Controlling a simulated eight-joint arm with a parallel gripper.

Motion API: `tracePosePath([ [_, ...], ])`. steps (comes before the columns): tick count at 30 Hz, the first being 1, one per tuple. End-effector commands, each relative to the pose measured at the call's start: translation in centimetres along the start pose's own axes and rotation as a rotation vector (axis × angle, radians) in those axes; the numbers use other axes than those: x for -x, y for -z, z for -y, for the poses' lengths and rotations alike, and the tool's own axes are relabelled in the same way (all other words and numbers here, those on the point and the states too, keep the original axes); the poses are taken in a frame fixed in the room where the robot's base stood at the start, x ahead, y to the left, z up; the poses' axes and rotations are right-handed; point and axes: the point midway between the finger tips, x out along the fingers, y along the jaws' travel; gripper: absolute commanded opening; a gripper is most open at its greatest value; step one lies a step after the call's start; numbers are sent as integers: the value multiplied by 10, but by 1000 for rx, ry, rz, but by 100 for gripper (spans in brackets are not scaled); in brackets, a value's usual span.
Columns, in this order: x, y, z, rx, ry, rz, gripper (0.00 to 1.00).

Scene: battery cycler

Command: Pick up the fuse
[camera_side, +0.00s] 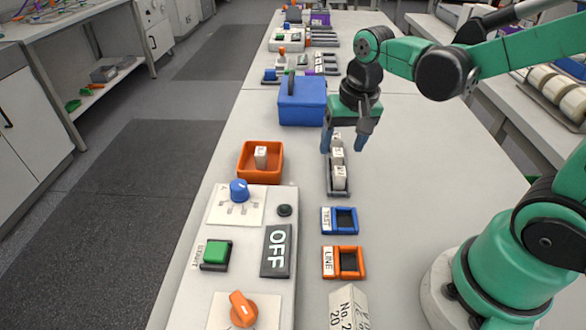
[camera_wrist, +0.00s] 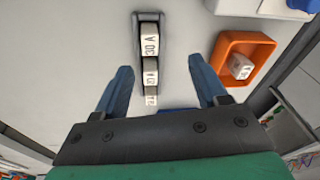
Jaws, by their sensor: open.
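Which item is the fuse cannot be told for certain. White lettered blocks stand in a row in a narrow dark rack (camera_side: 331,191), the nearest block (camera_side: 340,178) in front. The rack also shows in the wrist view (camera_wrist: 136,28), with a block marked V DC (camera_wrist: 150,45). Another white block (camera_side: 261,157) sits in an orange tray (camera_side: 248,174); it shows too in the wrist view (camera_wrist: 241,68). My gripper (camera_side: 343,148) is open and empty, with its blue fingers on either side of the row's far end. In the wrist view (camera_wrist: 160,68) the row runs between them.
A blue box (camera_side: 302,110) stands behind the rack. In front lie a blue TEST frame (camera_side: 326,221) and an orange LINE frame (camera_side: 328,262). A control panel with a blue knob (camera_side: 239,191), green button (camera_side: 216,252) and OFF plate (camera_side: 276,251) is at left. Bench right of the rack is clear.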

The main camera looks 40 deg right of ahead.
Motion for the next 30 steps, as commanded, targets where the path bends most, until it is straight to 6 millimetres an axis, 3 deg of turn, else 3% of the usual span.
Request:
tracePosePath([
  [8,-27,6,-8,-206,-89,136,66],
  [24,-76,-1,-12,-216,-93,141,66],
  [30,-83,-2,-13,-215,-93,141,66],
])
